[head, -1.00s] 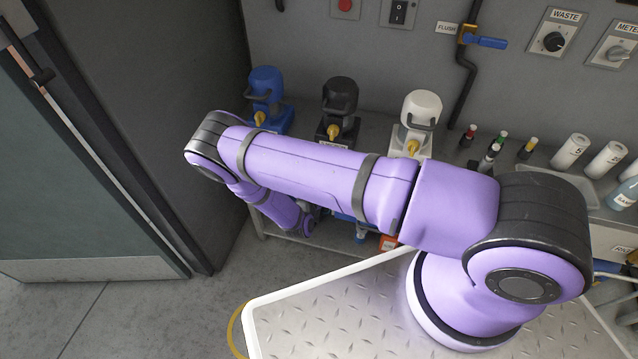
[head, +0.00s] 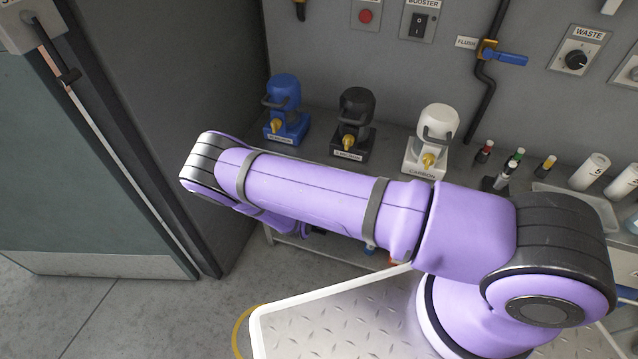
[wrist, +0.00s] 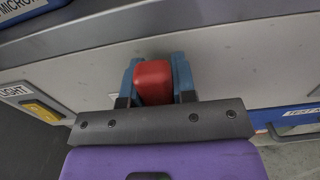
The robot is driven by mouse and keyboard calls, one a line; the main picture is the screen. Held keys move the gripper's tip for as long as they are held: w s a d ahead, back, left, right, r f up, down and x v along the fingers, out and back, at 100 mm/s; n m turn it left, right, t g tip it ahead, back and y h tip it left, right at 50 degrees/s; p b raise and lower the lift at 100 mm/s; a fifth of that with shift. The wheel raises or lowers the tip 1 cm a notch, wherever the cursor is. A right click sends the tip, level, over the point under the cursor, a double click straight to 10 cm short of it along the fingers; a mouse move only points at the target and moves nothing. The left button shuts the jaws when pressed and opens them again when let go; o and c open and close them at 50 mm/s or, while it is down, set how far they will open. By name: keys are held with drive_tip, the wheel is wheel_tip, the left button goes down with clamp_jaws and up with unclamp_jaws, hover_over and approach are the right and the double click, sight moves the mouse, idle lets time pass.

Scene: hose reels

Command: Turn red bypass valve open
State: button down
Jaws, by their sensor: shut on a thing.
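The red valve handle (wrist: 153,82) shows in the middle of the wrist view, against a grey panel. My gripper (wrist: 155,72) is shut on it, with one blue finger on each side of the red part. The wrist view shows only the near face of the handle; its shaft and the valve body are hidden behind it. In the head view my purple arm covers the bench front, so the gripper and the red valve are hidden there.
Blue (head: 285,100), black (head: 356,108) and white (head: 437,122) housings stand on the bench behind my arm. A yellow switch labelled LIGHT (wrist: 40,108) is left of the gripper. A blue-handled flush valve (head: 505,58) is on the wall. A dark green door (head: 85,170) stands at left.

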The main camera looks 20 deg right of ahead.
drive_tip(key=shift+a, duration=0.15)
idle(0.3)
drive_tip(key=c, duration=0.9)
unclamp_jaws()
drive_tip(key=v, duration=1)
drive_tip(key=shift+s+a, duration=0.25)
